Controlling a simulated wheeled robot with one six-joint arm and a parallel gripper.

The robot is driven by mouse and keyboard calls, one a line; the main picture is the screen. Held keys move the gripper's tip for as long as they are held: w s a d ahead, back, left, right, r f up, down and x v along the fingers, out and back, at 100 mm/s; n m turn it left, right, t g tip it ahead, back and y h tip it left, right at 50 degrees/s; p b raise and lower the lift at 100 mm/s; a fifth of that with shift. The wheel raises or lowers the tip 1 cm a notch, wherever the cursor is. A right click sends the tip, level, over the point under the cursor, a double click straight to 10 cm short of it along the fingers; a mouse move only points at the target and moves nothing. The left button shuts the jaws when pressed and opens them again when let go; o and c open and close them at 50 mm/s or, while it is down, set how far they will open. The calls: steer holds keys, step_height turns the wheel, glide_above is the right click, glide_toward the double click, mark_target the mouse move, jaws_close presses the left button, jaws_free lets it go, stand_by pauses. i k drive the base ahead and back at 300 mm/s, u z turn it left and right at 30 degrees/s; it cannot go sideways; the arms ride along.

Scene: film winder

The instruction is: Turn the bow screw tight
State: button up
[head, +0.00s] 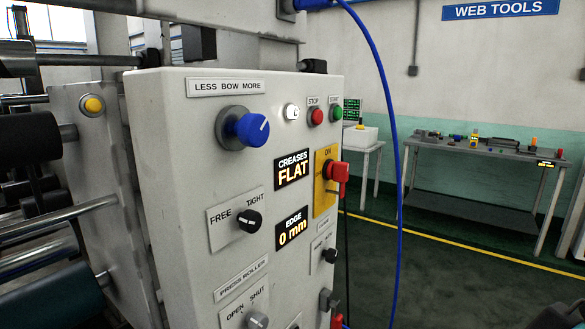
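The black FREE–TIGHT knob (248,221) sits on its own plate on the pale front panel, below the blue knob. It has a light pointer mark, but the mark is too small to tell its exact direction. The CREASES display (292,170) reads FLAT. The EDGE display (291,229) reads 0 mm.
A red handle (336,178) on a yellow plate juts out at the panel's right. STOP and green buttons are above it. A blue cable (397,150) hangs right of the panel. Rollers (50,240) lie at left. A tool table (480,152) stands far right, with open floor before it.

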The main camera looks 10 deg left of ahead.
mark_target(250, 221)
steer(key=u, duration=2.55)
steer(key=k, duration=0.9)
steer(key=z, duration=1.3)
steer(key=i, duration=0.5)
